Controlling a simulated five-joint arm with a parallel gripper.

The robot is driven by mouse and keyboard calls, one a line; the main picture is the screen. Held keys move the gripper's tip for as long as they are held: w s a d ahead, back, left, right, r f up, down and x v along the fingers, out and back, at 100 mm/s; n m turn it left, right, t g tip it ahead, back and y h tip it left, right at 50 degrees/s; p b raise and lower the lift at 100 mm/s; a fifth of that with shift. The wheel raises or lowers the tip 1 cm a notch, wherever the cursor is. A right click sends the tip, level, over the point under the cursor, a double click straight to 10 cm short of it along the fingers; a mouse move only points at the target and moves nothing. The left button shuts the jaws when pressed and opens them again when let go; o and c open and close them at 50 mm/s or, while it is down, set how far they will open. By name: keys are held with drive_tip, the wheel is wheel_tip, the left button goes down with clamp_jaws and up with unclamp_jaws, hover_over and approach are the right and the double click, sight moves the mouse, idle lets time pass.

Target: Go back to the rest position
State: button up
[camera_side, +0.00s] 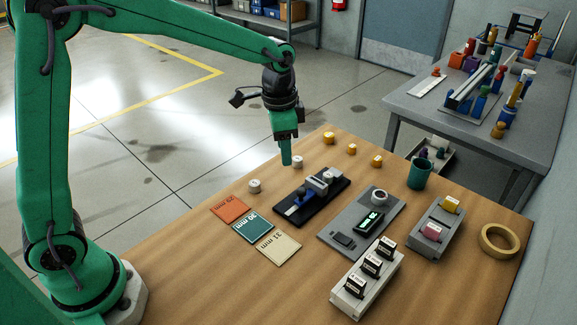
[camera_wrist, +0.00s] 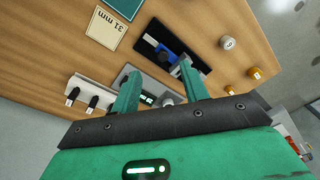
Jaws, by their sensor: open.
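My gripper (camera_side: 286,150) hangs from my green arm above the far left part of the wooden table, pointing down. In the wrist view its two green fingers (camera_wrist: 160,92) are spread apart with nothing between them.
Orange (camera_side: 231,208), green (camera_side: 251,228) and cream (camera_side: 278,248) cards lie at the front left. White (camera_side: 254,186) and yellow (camera_side: 329,138) round pieces stand nearby. A grey plate (camera_side: 330,235), label rack (camera_side: 350,296), green cup (camera_side: 419,173) and tape roll (camera_side: 499,241) occupy the right.

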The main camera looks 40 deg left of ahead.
drive_tip(key=s+a+r+n+t, duration=0.1)
drive_tip(key=s+a+r+n, duration=0.1)
drive_tip(key=s, duration=0.5)
drive_tip(key=s+a+r+n+t, duration=0.2)
drive_tip(key=s+a+r+n, duration=0.1)
drive_tip(key=s, duration=0.4)
drive_tip(key=s+a+r+n+t, duration=0.1)
drive_tip(key=s+a+r+n, duration=0.1)
drive_tip(key=s, duration=0.6)
drive_tip(key=shift+a+r+n+t, duration=0.3)
drive_tip(key=shift+a+r+t, duration=0.05)
drive_tip(key=shift+a+t, duration=0.05)
